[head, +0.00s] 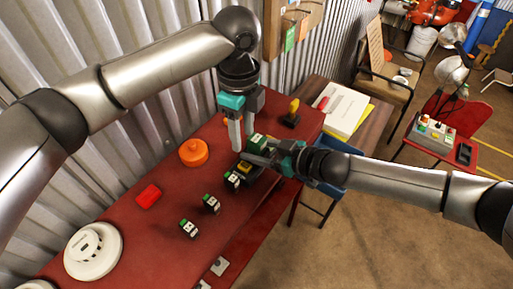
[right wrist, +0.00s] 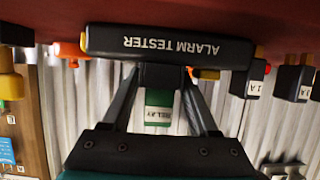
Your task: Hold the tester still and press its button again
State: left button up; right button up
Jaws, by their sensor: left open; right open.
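The dark alarm tester (right wrist: 170,46) lies on the red bench, its lettering upside down in the right wrist view. In the head view it is partly covered by my right gripper, and a yellow patch (head: 244,167) shows beside the fingers. A green-and-white relay (right wrist: 158,108) shows between my right fingers in the wrist view; its green top (head: 257,140) shows in the head view. My right gripper (head: 262,156) is open and low at the tester; contact cannot be told. My left gripper (head: 241,140) is open, pointing down just left of the relay.
Several small black blocks with green tops, such as this one (head: 211,204), line the bench front. An orange round object (head: 193,152), a red block (head: 148,196) and a white detector (head: 93,250) lie left. A yellow-topped switch (head: 291,114) stands behind. Corrugated wall borders the bench.

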jog(key=shift+c, duration=0.2)
grip_shut()
dwell(0.4)
pick_arm(q)
jog(key=shift+c, duration=0.2)
grip_shut()
dwell(1.4)
